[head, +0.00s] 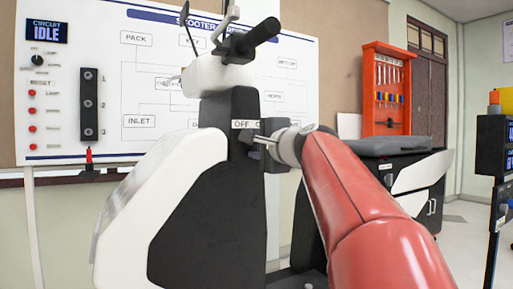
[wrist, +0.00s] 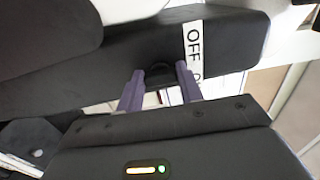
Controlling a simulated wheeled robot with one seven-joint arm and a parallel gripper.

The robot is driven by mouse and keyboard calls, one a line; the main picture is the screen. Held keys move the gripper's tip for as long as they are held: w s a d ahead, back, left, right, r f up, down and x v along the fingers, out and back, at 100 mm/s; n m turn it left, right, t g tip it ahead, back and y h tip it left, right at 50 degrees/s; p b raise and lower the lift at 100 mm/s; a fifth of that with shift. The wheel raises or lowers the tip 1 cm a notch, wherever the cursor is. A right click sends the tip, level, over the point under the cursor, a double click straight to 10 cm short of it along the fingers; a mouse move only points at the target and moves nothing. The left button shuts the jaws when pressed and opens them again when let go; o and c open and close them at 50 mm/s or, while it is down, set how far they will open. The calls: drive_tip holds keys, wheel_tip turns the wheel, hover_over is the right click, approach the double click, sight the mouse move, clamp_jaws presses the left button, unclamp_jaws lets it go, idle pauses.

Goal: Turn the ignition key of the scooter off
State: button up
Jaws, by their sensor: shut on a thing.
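The scooter (head: 170,215) stands in the middle of the head view, with white panels and a dark front column. A white label reading OFF (head: 242,125) is on the column, and its right part is covered by my arm. My gripper (head: 258,139) is at the column just below this label. In the wrist view my two purple fingers (wrist: 159,84) reach the dark column on both sides of a small black ignition key (wrist: 159,71), and they are shut on it. The key's exact angle is hard to tell. The OFF label also shows in the wrist view (wrist: 194,42).
A wall board (head: 145,70) with a circuit diagram, a display reading IDLE (head: 47,31) and red buttons is behind the scooter. The handlebar (head: 252,40) is above my gripper. Open floor shows at the far right.

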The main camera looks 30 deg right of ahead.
idle(0.3)
drive_tip(key=o, duration=1)
drive_tip(key=s, duration=0.7)
drive_tip(key=shift+s+d, duration=0.1)
drive_tip(key=shift+s, duration=0.3)
